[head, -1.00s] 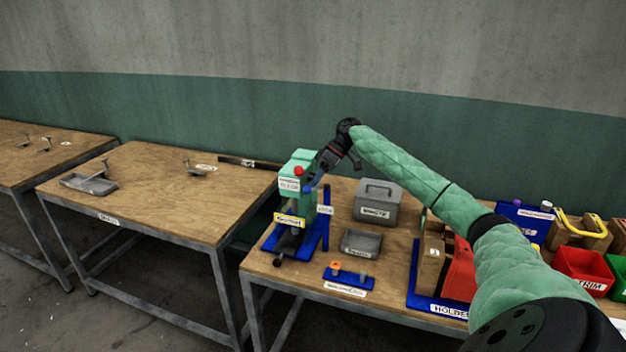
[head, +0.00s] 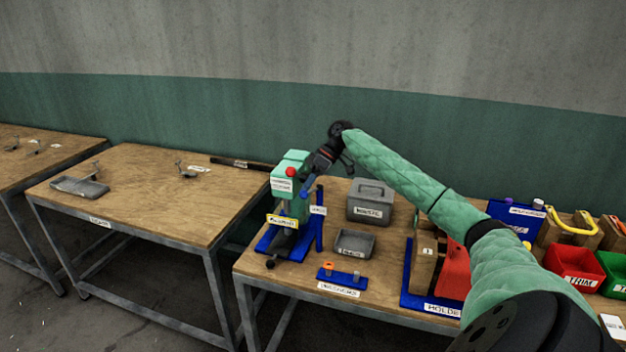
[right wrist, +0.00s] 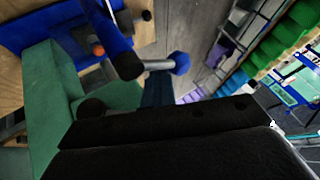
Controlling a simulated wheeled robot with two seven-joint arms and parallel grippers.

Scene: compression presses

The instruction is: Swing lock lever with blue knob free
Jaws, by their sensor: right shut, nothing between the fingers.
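The green press (head: 290,189) stands on the near left of the middle table, with a red knob on its top. The blue knob (head: 305,193) of the lock lever is at the press's right side. In the right wrist view the blue knob (right wrist: 180,62) sits at the end of a short grey lever (right wrist: 157,66) coming from a dark pivot. My right gripper (head: 311,180) is shut and empty, pointing down at the lever from above right. Its tip (right wrist: 158,88) appears close beside the lever; I cannot tell whether they touch. My left gripper is out of view.
A grey lidded box (head: 370,203) and an open grey tray (head: 355,243) stand right of the press. A blue rack (head: 342,277) lies in front. A blue upright (head: 319,222) rises beside the press. Red (head: 575,267) and green bins are far right.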

